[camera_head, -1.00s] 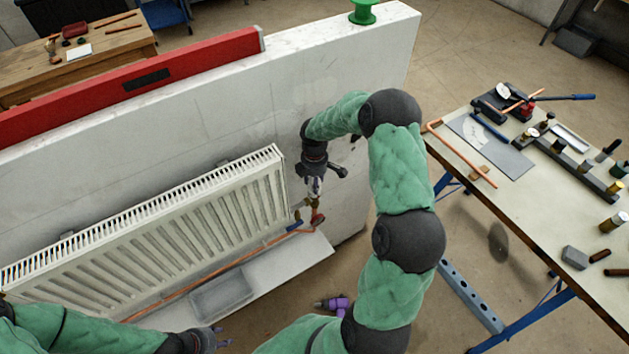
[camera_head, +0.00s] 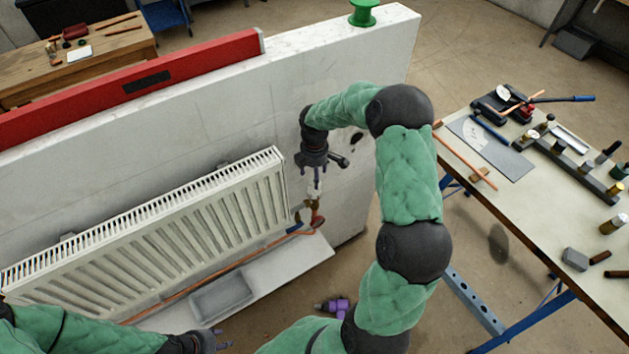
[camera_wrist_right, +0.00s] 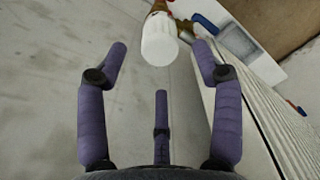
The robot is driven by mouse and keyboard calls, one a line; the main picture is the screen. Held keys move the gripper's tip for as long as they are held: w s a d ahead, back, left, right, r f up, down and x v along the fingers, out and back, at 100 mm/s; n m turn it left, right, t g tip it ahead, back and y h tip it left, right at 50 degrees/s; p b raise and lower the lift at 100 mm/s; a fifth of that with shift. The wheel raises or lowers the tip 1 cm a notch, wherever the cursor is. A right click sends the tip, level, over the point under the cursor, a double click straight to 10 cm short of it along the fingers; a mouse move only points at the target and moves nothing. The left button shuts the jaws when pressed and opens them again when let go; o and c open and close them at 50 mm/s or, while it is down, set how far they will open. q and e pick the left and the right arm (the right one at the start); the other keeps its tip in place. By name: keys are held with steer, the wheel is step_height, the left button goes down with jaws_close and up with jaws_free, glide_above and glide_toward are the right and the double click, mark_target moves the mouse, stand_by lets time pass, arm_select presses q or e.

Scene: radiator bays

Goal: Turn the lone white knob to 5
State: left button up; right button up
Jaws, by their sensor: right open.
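The white knob (camera_wrist_right: 159,40) is a ribbed cylinder on a brass valve at the radiator's right end. It also shows in the head view (camera_head: 315,188), small and partly hidden by my right gripper. No numbers on it are readable. My right gripper (camera_head: 313,172) is just above the knob. In the right wrist view its purple fingers are spread, with the knob ahead, between the two outer fingertips and apart from them. My left gripper (camera_head: 226,341) is low in the head view, near the floor tray and away from the knob; its opening is unclear.
The white radiator (camera_head: 150,228) hangs on the wall panel (camera_head: 340,75) left of the knob. A copper pipe (camera_head: 185,292) runs below it, with a blue-handled part (camera_head: 295,228) near the valve. A grey tray (camera_head: 222,296) lies below. A tool-covered workbench (camera_head: 545,215) stands at right.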

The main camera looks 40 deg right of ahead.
step_height(320, 180, up, 7)
steer(key=shift+f, duration=0.2)
stand_by(0.6)
